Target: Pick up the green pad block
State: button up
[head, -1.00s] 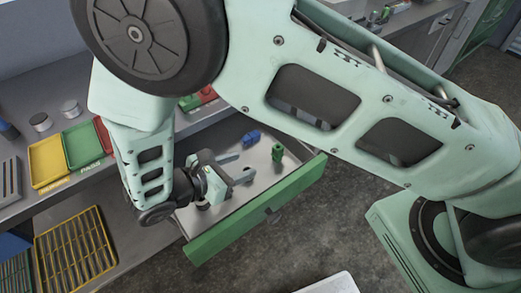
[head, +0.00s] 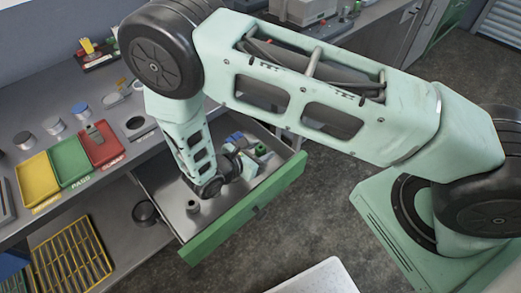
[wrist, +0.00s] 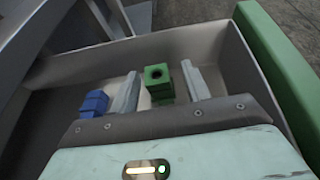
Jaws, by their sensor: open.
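The green pad block (wrist: 157,75) stands in the open drawer, with a dark round hole in its top. My gripper is open. In the head view the green block (head: 262,149) shows just beyond my gripper, its lower part hidden. A blue block (wrist: 95,103) lies outside the left finger, and it also shows in the head view (head: 235,137).
The drawer has a green front (head: 245,212) and raised walls close around my gripper. A small grey round part (head: 192,206) stands in the drawer's near left. Yellow (head: 37,181), green (head: 70,162) and red (head: 101,146) trays lie on the bench to the left.

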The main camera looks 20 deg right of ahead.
jog(key=shift+x, duration=1.2)
jog(key=c, duration=1)
jog(key=shift+o, duration=0.2)
